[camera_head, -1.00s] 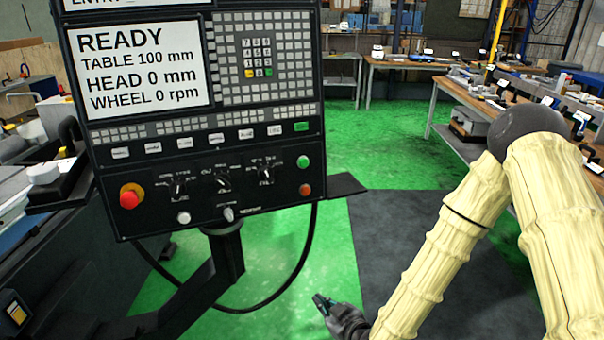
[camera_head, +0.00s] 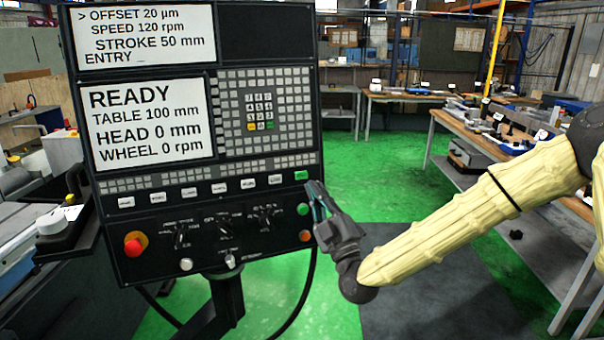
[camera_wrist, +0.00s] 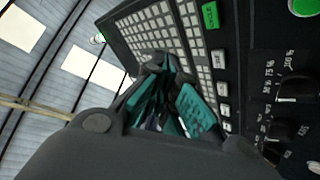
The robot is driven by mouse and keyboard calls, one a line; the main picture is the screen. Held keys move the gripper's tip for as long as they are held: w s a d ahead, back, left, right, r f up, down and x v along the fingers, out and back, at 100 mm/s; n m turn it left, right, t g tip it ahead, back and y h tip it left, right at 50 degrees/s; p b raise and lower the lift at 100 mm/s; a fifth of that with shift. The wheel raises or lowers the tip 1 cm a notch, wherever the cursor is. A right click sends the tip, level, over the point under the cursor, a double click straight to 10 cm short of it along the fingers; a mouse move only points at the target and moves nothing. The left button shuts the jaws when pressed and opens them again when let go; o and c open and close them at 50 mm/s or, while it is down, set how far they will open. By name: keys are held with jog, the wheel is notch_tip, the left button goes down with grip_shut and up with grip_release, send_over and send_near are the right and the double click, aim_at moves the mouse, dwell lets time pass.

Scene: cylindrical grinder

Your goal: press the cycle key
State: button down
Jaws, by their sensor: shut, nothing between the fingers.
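The black control panel (camera_head: 265,215) fills the left half of the head view. Its screen (camera_head: 152,122) reads READY, TABLE 100 mm, HEAD 0 mm, WHEEL 0 rpm. A row of white keys ends at the right in a green key (camera_head: 301,175), also in the wrist view (camera_wrist: 211,15); its label is too small to read surely. A round green button (camera_head: 303,209) and an orange one (camera_head: 305,235) sit below. My gripper (camera_head: 313,190) is shut and empty at the panel's right edge, its tips just below and right of the green key. I cannot tell whether it touches the panel.
A red stop button (camera_head: 134,244), rotary knobs (camera_head: 182,238) and a small toggle (camera_head: 230,260) are on the lower panel. An upper screen (camera_head: 146,35) shows offset, speed and stroke. Workbenches (camera_head: 470,125) stand at right and behind. Green floor (camera_head: 385,180) is clear right of the panel.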

aim_at(301, 175)
jog(key=shift+r, duration=0.35)
jog(key=shift+w, duration=0.15)
jog(key=shift+w+a+f+b, duration=0.15)
jog(key=shift+w+a+f, duration=0.3)
jog(key=shift+w, duration=0.85)
jog(key=shift+w+a+f+b, duration=0.1)
jog(key=shift+w+a, duration=0.5)
jog(key=shift+w, duration=0.7)
jog(key=shift+w+a+f+b, duration=0.15)
jog(key=shift+w+a+f, duration=0.3)
jog(key=shift+w, duration=0.85)
jog(key=shift+a+r, duration=0.1)
jog(key=shift+r, duration=0.1)
jog(key=shift+w+a+f+b, duration=0.15)
jog(key=shift+w+b, duration=0.05)
jog(key=shift+b, duration=0.2)
